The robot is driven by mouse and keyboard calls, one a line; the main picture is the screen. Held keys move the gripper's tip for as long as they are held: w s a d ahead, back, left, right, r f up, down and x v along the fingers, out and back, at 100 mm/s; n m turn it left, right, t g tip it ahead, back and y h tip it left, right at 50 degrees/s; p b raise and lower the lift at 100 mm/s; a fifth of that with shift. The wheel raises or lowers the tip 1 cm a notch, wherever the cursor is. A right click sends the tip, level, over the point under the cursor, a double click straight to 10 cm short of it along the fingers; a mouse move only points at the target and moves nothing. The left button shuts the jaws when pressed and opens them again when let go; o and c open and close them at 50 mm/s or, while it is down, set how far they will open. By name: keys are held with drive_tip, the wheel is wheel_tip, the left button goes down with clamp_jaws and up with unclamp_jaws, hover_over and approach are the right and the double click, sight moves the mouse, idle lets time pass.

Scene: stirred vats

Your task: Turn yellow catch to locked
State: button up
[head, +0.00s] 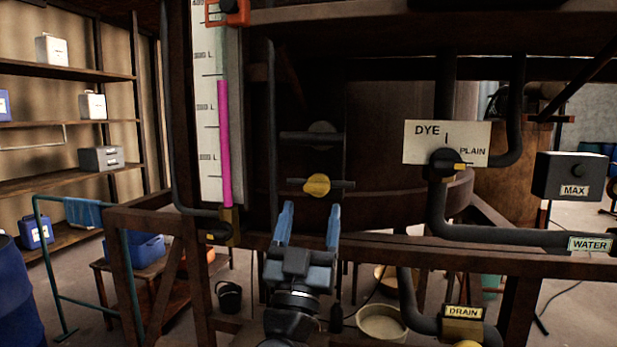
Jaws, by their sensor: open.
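The yellow catch (317,185) is a small yellow knob on a dark horizontal bar, on the dark front of the vat near the middle of the head view. The bar looks about level. My gripper (309,212) is just below the catch, pointing up and away, with its two blue fingers spread apart and nothing between them. The fingers look apart from the catch, though the depth gap is hard to tell. No locked mark can be read near the catch.
A second dark bar with a grey knob (322,134) sits above the catch. A wooden rail (400,249) crosses close below. A level gauge (218,120) stands at left. The DYE/PLAIN valve (446,162) and pipes are at right, the DRAIN valve (462,325) at lower right.

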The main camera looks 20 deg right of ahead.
sight(316, 183)
drive_tip(key=p+x, duration=0.1)
drive_tip(key=x, duration=0.7)
drive_tip(key=shift+c, duration=0.5)
drive_tip(key=shift+s, duration=0.1)
drive_tip(key=c, duration=0.9)
drive_tip(key=shift+o, duration=0.2)
